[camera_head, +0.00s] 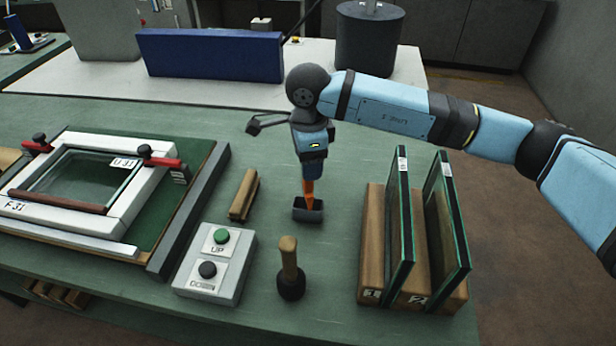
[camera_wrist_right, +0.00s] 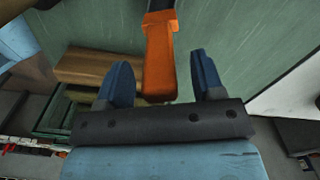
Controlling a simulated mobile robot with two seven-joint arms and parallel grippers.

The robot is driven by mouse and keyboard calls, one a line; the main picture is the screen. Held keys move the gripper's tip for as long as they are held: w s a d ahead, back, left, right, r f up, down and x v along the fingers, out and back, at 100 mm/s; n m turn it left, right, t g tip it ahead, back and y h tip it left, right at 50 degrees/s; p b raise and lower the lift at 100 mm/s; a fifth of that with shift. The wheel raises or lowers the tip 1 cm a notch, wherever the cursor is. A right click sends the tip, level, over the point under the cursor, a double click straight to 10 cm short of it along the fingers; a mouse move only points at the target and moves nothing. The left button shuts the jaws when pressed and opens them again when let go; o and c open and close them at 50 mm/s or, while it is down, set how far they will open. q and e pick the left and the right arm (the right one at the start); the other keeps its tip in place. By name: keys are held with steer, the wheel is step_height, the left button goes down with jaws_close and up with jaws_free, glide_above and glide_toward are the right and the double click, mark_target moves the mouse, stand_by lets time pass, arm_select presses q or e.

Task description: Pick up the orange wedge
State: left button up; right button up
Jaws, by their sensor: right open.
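The orange wedge (camera_head: 308,194) shows in the head view as a narrow orange piece above a dark block-like part (camera_head: 308,210) on the green bench. In the right wrist view the wedge (camera_wrist_right: 160,58) lies between my right gripper's two blue fingers, with a gap visible on each side. My right gripper (camera_head: 309,172) points down over the wedge and is open around its upper end. Its fingers are hard to make out in the head view. My left gripper is not in view.
Left of the wedge lies a wooden bar (camera_head: 244,194). A button box (camera_head: 214,262) and a wooden-handled tool (camera_head: 289,270) stand nearer the front. A wooden rack (camera_head: 372,235) with two upright glass panes is at right. A framed press (camera_head: 75,190) is at left.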

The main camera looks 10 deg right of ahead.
steer(key=shift+f, duration=0.45)
jaws_close()
steer(key=shift+r, duration=0.1)
